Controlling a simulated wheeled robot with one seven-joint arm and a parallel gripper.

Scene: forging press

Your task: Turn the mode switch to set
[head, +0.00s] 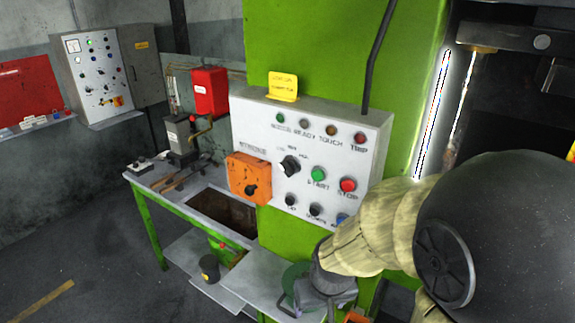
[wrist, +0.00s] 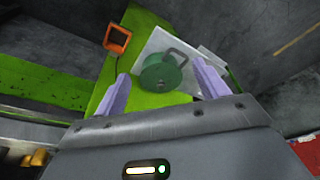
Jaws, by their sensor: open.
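The white control panel (head: 240,125) is fixed to the green press column in the head view. A black rotary selector knob (head: 290,165), which looks like the mode switch, sits at its middle, left of the green button. The small lettering around it is too blurred to read, so its setting is unclear. In the wrist view my gripper (wrist: 166,86) is open and empty, its two pale purple fingers spread apart. In the head view the end of my arm is below the panel, near the lower right, apart from the knob. The panel does not clearly show in the wrist view.
An orange switch box (head: 240,173) with a black knob stands out left of the selector. A green start button (head: 318,174) and red stop button (head: 348,185) are to its right. A green round object (wrist: 162,75) lies on a pale surface below. A green bench (head: 150,186) stands left.

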